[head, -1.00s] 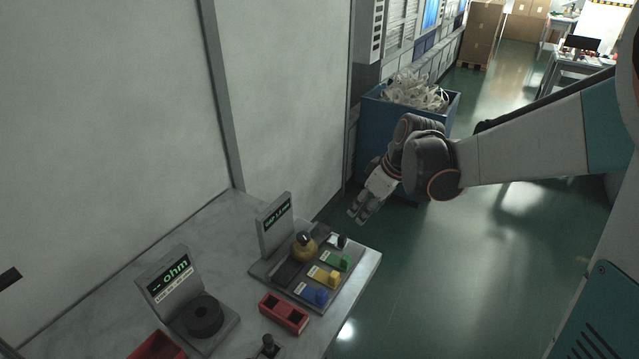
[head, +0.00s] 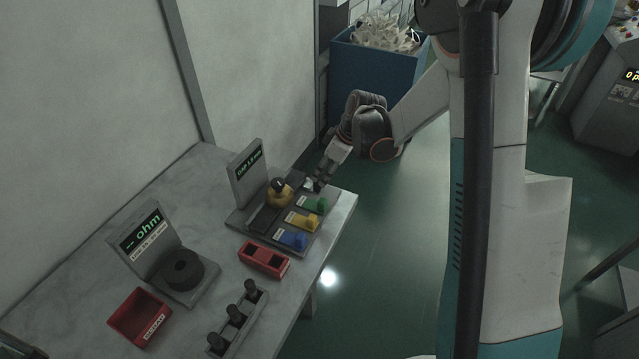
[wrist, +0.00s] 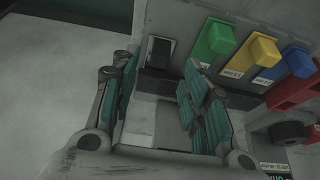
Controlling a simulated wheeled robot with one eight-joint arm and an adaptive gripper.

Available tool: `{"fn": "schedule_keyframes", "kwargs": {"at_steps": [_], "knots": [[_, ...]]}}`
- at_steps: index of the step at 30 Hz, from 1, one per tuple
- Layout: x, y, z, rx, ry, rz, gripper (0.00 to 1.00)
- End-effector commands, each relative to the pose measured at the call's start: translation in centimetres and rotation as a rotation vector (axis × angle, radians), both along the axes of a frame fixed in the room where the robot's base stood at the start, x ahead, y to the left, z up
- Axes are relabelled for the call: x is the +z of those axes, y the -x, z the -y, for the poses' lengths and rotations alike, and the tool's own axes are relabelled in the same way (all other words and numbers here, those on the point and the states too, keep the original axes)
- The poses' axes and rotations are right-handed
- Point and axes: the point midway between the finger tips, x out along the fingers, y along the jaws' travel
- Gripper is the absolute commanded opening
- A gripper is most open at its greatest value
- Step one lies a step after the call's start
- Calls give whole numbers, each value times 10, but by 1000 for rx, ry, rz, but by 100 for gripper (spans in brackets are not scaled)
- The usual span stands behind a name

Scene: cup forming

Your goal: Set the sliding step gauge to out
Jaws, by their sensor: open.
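A grey fixture panel (head: 237,217) with an upright display (head: 246,168) stands at the table's right end. It carries a brass knob (head: 280,193) and labelled green (head: 315,203), yellow (head: 306,220) and blue (head: 293,239) blocks. In the wrist view, a small black block (wrist: 159,53) sits beside the green block (wrist: 215,40). I cannot tell which part is the sliding step gauge. My gripper (head: 317,182) is at the panel's far right corner, over the end beyond the green block. In the wrist view its fingers (wrist: 165,100) are apart with nothing held between them.
A red two-slot block (head: 264,259), a dark disc (head: 182,269) before an ohm display, a red bin (head: 140,316) and a rack of black pegs (head: 236,318) share the table. A blue bin (head: 372,85) stands behind my gripper. A wall bounds the left.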

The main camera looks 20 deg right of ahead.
Motion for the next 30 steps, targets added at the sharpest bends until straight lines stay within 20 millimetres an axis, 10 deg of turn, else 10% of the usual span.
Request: {"fn": "schedule_keyframes", "kwargs": {"at_steps": [9,21,27,30], "knots": [[-42,-11,-13,0,1,1,42],[-47,-13,-14,-1,0,0,42],[-47,-13,-14,-1,0,0,0],[-47,-13,-14,-1,0,0,0]]}}
